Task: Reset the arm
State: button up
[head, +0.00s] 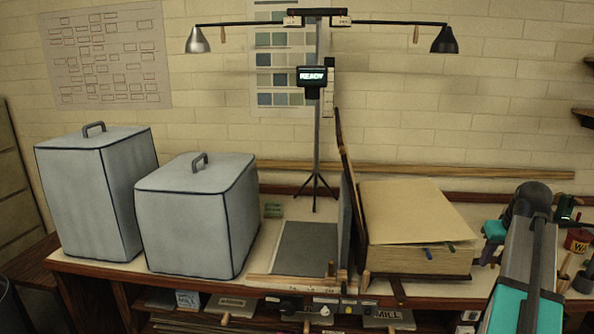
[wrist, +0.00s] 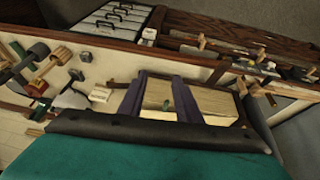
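My gripper (wrist: 163,78) shows in the wrist view as two dark purple fingers standing apart above a dark bar. Nothing is held between them. The thick paper stack (wrist: 212,105) with a green tab lies beyond the fingers and shows through the gap; I cannot tell the distance. In the head view my grey and teal arm rises at the right, right of the same stack (head: 420,205), and the gripper's fingers cannot be made out there.
Two covered grey boxes (head: 88,195) (head: 198,215) stand on the left of the bench. A lamp stand (head: 317,140) reading READY is behind a dark grey slab (head: 306,248). A tall board (head: 347,215) leans beside the stack. Small tools and a red tin (head: 577,240) crowd the right.

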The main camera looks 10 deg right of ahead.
jog(key=w+a+f+n+g+y, duration=0.1)
jog(key=w+a+f, duration=0.3)
jog(key=a+f, duration=0.4)
jog(key=w+a+f+n+g+y, duration=0.15)
jog(key=w+a+f, duration=0.25)
jog(key=a+f, duration=0.4)
jog(key=s+a+f+n+g+y, duration=0.1)
jog(key=s+a+f+n+g, duration=0.15)
jog(key=a+f, duration=1.5)
jog(key=s+a+f+n+g, duration=0.1)
jog(key=s+a+f+g, duration=0.1)
jog(key=s+a+f, duration=0.6)
jog(key=s+a+f+g, duration=0.1)
jog(key=s+a+f, duration=0.35)
jog(key=f, duration=0.45)
jog(key=s+a+f, duration=0.1)
jog(key=s+f, duration=0.2)
jog(key=s, duration=0.3)
jog(key=s+a+f+m+g+h, duration=0.1)
jog(key=s+a+f, duration=0.1)
jog(key=s, duration=0.4)
jog(key=s+a+f+m, duration=0.1)
jog(key=s+f, duration=0.3)
jog(key=s, duration=0.2)
jog(key=shift+s+a+g, duration=0.15)
jog(key=shift+s+g, duration=0.2)
jog(key=shift+g, duration=0.05)
